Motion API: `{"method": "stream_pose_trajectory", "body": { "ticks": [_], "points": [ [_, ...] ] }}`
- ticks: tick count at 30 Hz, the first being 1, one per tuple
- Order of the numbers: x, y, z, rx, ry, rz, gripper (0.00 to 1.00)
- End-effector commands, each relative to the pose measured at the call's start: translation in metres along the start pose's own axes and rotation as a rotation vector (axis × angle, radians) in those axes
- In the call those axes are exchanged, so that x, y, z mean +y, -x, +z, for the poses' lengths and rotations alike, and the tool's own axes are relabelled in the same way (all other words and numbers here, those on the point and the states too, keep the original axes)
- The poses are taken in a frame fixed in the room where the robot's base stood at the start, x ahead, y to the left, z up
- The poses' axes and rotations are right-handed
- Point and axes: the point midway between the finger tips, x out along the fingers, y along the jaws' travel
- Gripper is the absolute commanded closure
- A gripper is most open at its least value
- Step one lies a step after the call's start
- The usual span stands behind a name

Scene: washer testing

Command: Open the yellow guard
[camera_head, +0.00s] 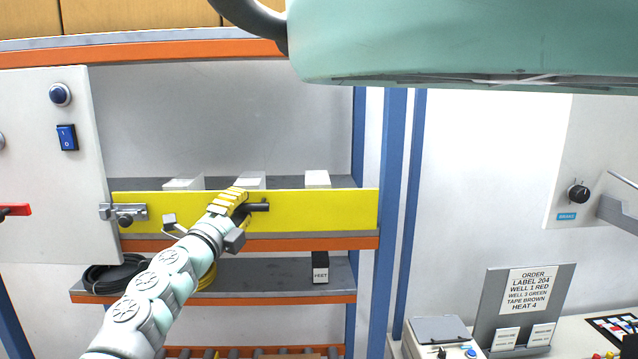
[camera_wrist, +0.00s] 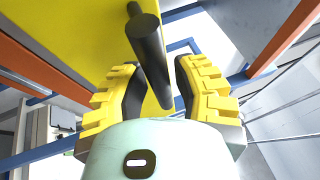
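The yellow guard (camera_head: 320,210) is a long flat panel across the front of a shelf bay. It also fills the upper left of the wrist view (camera_wrist: 60,35). A black bar handle (camera_head: 259,207) sticks out from its face; in the wrist view the handle (camera_wrist: 148,42) runs down between my fingers. My gripper (camera_head: 237,200) is at the handle, in front of the guard. In the wrist view its two yellow fingers (camera_wrist: 157,72) are spread on either side of the handle, with a gap visible at the right finger. A metal latch (camera_head: 122,214) sits at the guard's left end.
White blocks (camera_head: 317,179) stand behind the guard. A lower shelf (camera_head: 275,275) holds coiled cable (camera_head: 110,275) and a small dark box (camera_head: 320,268). A white switch panel (camera_head: 60,170) stands at left, blue posts (camera_head: 393,200) at right. A green body (camera_head: 450,40) covers the upper right.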

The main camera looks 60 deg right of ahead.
Motion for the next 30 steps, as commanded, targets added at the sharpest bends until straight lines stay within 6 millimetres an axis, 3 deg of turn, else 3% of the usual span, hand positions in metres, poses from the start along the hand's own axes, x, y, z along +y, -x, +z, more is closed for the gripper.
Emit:
{"method": "stream_pose_trajectory", "body": {
  "ticks": [8,30],
  "points": [
    [-0.0001,-0.0002,-0.0005,0.001,0.000,0.000,1.00],
    [0.0025,0.0031,-0.0004,-0.001,-0.012,-0.025,1.00]
  ]
}}
